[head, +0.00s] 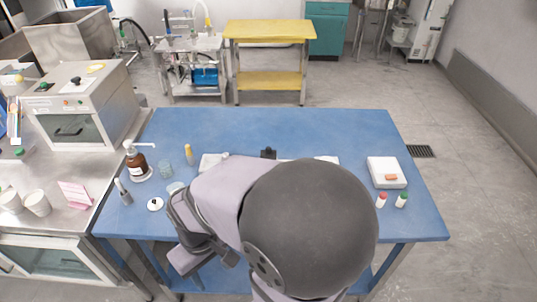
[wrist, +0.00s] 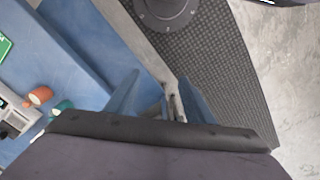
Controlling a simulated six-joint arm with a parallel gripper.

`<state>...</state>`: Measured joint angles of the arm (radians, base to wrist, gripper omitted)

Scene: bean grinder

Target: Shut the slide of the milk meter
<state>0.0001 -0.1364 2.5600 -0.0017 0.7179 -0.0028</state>
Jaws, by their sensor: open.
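I cannot make out the milk meter or its slide for certain in either view. My arm covers the front middle of the blue table (head: 330,128) in the head view, and a white piece (head: 212,162) and a small black part (head: 268,154) show just behind it. In the wrist view my gripper (wrist: 160,88) has its two blue fingers spread apart with nothing seen held between them. My fingertips do not show clearly in the head view.
A white box with an orange piece (head: 387,172) and bottles with red (head: 381,200) and green (head: 401,200) caps stand at the table's right. A brown pump bottle (head: 138,163), glass beaker (head: 165,170) and grey-topped holder (head: 123,192) stand at left. The table's back is clear.

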